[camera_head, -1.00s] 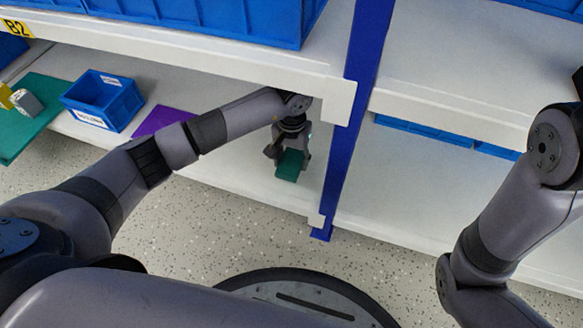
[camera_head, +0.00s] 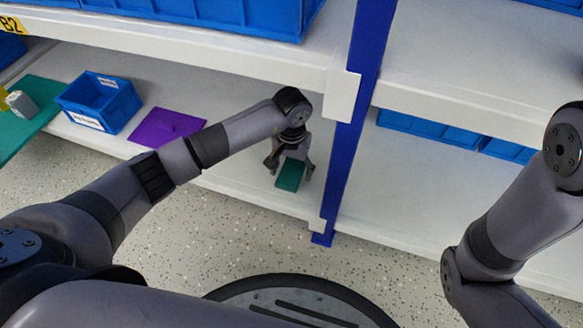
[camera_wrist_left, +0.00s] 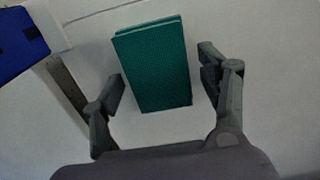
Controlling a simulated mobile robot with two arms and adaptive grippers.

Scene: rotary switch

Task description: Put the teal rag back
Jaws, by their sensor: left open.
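The teal rag (camera_head: 290,176) is a small folded block on the white lower shelf, just left of the blue upright. My left gripper (camera_head: 289,166) is right above it with its fingers spread. In the left wrist view the rag (camera_wrist_left: 157,68) lies between and beyond the open fingers of the gripper (camera_wrist_left: 165,85). A gap shows between the rag and each finger. My right arm shows at the right edge of the head view, but its gripper is outside the picture.
A blue upright (camera_head: 346,140) stands close to the right of my left gripper. The upper shelf edge (camera_head: 220,55) is above my left forearm. A purple mat (camera_head: 166,127), a blue bin (camera_head: 98,102) and a teal mat (camera_head: 40,112) with a grey object lie further left.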

